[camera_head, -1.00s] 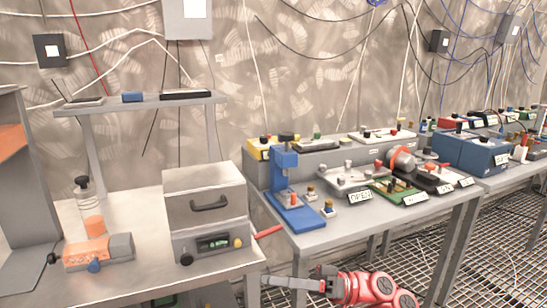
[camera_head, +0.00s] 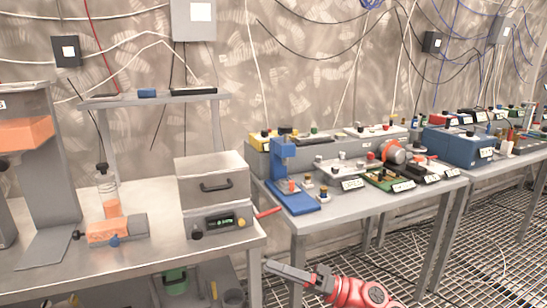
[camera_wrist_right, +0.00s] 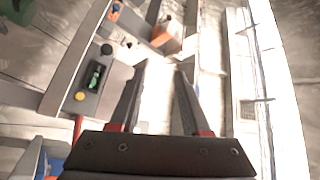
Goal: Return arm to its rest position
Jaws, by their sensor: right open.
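My right arm, red with a grey gripper (camera_head: 285,272), is low in the head view, in front of the gap between the two tables and below their tops. The gripper points left. In the right wrist view its two dark fingers (camera_wrist_right: 158,75) stand apart with nothing between them, so it is open and empty. My left gripper is in neither view.
A red rod (camera_head: 268,212) sticks out beside the box. The right table (camera_head: 300,222) carries a blue press (camera_head: 283,160). Grating floor (camera_head: 480,260) is clear at right.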

